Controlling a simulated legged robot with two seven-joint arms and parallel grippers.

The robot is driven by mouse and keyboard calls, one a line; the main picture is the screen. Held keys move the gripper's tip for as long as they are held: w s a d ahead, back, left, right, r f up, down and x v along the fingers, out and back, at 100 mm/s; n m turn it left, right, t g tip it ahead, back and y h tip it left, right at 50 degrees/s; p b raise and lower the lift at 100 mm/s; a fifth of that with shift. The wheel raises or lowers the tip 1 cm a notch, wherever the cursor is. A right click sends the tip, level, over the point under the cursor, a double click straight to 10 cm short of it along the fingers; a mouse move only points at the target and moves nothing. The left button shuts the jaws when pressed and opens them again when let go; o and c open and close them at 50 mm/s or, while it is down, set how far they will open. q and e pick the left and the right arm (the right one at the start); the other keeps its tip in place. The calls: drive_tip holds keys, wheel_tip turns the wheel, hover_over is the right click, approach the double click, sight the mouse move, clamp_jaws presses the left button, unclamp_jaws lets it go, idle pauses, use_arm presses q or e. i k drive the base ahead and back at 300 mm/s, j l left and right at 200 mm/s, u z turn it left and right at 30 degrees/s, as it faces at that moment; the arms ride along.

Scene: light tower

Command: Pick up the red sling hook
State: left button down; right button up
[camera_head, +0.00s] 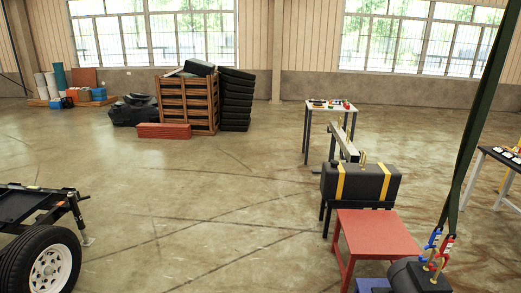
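The red sling hook (446,247) hangs at the lower end of a dark green sling (470,135) at the right of the head view. A blue hook (433,239) hangs just to its left. Both hooks are close to a brass-coloured eye or ring (434,264) on top of a black body (412,278) at the bottom edge. I cannot tell whether the red hook is engaged with it. Neither of my grippers is in view.
A red table (375,232) stands left of the hooks, with a black box with yellow straps (362,182) behind it. A trailer with a wheel (42,262) is at lower left. Small tables stand at the back (331,106) and right (505,158). The middle floor is clear.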

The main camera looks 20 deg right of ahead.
sight(448, 243)
drive_tip(key=i+l+z, duration=0.2)
drive_tip(key=i+z, duration=0.65)
drive_tip(key=i+j+z, duration=0.15)
drive_tip(key=i+z, duration=0.25)
drive_tip(key=i, duration=0.15)
drive_tip(key=i+j+z, duration=0.25)
drive_tip(key=i+z, duration=0.15)
drive_tip(key=i+l+z, duration=0.2)
drive_tip(key=i+z, duration=1.1)
drive_tip(key=k+j, duration=0.05)
